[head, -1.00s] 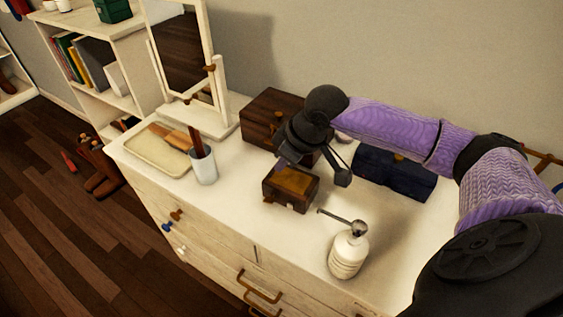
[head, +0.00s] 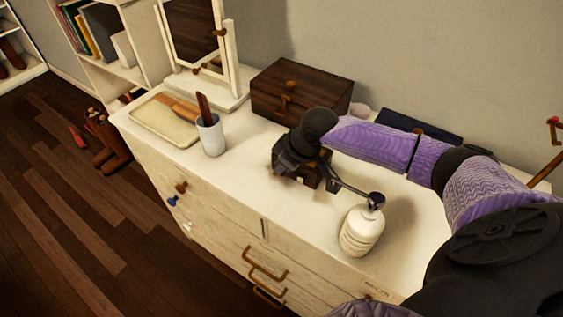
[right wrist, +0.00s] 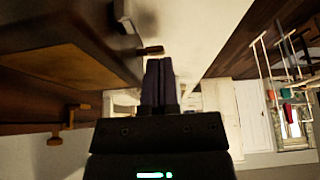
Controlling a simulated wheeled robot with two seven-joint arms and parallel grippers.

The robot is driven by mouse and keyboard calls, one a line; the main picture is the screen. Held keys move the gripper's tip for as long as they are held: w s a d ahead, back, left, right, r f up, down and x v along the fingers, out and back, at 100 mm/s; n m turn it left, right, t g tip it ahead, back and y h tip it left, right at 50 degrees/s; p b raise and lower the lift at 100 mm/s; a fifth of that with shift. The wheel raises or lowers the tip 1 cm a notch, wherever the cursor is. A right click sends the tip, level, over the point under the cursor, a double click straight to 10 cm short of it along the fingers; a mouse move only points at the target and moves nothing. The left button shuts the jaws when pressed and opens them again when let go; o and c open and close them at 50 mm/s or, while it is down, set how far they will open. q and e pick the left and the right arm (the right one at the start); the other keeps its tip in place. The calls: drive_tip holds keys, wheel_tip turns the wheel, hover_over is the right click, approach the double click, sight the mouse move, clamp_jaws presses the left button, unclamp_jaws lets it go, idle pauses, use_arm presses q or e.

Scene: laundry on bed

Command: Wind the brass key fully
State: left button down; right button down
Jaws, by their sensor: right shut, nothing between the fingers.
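The small brown box (head: 326,172) stands on the dresser top in the head view, mostly hidden behind my right gripper (head: 300,182). In the right wrist view the box (right wrist: 65,55) fills the upper left, with a brown-gold panel on it. A small brass-brown piece, which looks like the key (right wrist: 150,50), juts from its side. My right gripper (right wrist: 160,72) is shut, its fingertips close beside this piece; I cannot tell whether they touch. The key is hidden in the head view. My left gripper is not in view.
A white pump bottle (head: 361,231) stands close to the right arm. A larger dark wooden box (head: 300,92) and a dark blue box (head: 425,125) are behind. A cup (head: 211,136), a tray (head: 163,125) and a mirror (head: 232,65) stand left. Clear dresser top (head: 235,185) lies in front.

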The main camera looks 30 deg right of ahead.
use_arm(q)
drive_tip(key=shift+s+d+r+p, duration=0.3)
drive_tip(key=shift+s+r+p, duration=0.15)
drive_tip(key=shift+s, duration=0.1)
use_arm(e)
drive_tip(key=shift+s+d+f+t+y, duration=0.1)
drive_tip(key=shift+s+t+y, duration=0.2)
drive_tip(key=shift+t, duration=0.4)
drive_tip(key=shift+s+d+f+t+y, duration=0.1)
drive_tip(key=shift+t+y, duration=0.3)
drive_tip(key=shift+t, duration=0.3)
use_arm(q)
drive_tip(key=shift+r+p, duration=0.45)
drive_tip(key=shift+p, duration=0.05)
use_arm(e)
drive_tip(key=shift+s+d+f, duration=0.1)
drive_tip(key=shift+s+f, duration=0.05)
drive_tip(key=shift+s, duration=0.05)
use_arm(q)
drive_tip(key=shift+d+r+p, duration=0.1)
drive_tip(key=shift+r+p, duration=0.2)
use_arm(e)
drive_tip(key=shift+s+d+f, duration=0.1)
drive_tip(key=shift+s+f, duration=0.1)
drive_tip(key=shift+f, duration=0.1)
idle(0.9)
